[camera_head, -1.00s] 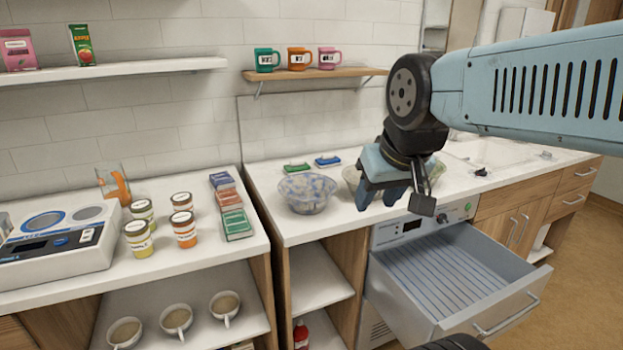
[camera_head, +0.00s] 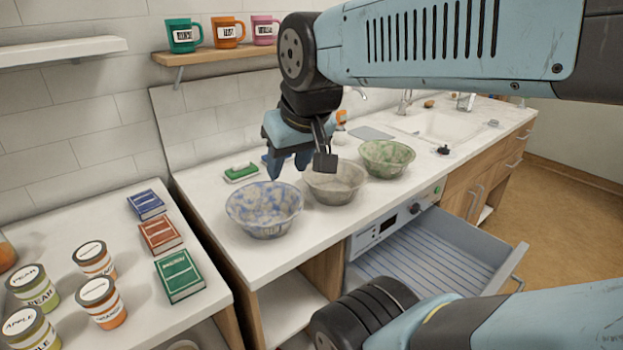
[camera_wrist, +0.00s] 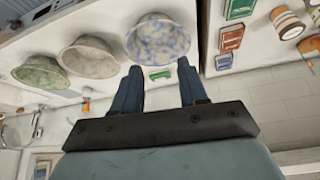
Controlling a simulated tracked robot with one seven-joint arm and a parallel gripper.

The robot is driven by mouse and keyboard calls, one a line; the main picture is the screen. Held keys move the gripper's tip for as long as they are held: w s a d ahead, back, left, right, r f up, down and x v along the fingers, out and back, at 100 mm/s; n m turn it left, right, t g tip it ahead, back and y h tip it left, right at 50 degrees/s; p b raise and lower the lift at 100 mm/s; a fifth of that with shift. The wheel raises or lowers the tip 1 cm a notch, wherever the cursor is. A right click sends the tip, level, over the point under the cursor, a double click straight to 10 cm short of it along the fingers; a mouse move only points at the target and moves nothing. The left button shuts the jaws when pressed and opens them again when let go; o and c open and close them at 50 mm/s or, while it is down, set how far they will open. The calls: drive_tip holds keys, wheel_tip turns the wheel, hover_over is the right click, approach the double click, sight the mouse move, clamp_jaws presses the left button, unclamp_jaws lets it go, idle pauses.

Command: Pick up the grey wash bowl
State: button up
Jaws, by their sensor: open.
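The grey wash bowl (camera_head: 336,184) stands upright on the white counter, between a blue-mottled bowl and a green-mottled bowl. In the head view my gripper hides part of its upper left rim. It also shows in the wrist view (camera_wrist: 90,57), left of the fingers. My gripper (camera_head: 289,170) is open and empty. It hangs with its fingers down above the counter, near the gap between the blue-mottled and grey bowls. In the wrist view my gripper's fingers (camera_wrist: 160,90) are spread apart with nothing between them.
The blue-mottled bowl (camera_head: 264,208) is left of the grey one, the green-mottled bowl (camera_head: 387,158) right. A green packet (camera_head: 241,172) lies behind. An open drawer (camera_head: 440,255) juts out below the counter. A mug shelf (camera_head: 210,54) is on the wall.

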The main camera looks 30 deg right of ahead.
drive_tip(key=shift+w+d, duration=0.15)
drive_tip(key=shift+d, duration=0.1)
drive_tip(key=shift+o, duration=0.9)
drive_tip(key=shift+w+d, duration=0.1)
drive_tip(key=w+d+f+n+g+h, duration=0.1)
drive_tip(key=w+d+f+n+g, duration=0.2)
drive_tip(key=w+n, duration=0.45)
drive_tip(key=n+g+h, duration=0.7)
drive_tip(key=n+h, duration=0.4)
drive_tip(key=n, duration=1.1)
approach(309, 173)
drive_tip(key=x, duration=0.9)
drive_tip(key=shift+w+d+f, duration=0.1)
drive_tip(key=shift+w+d, duration=0.05)
drive_tip(key=shift+w, duration=0.25)
drive_tip(key=shift+c, duration=0.3)
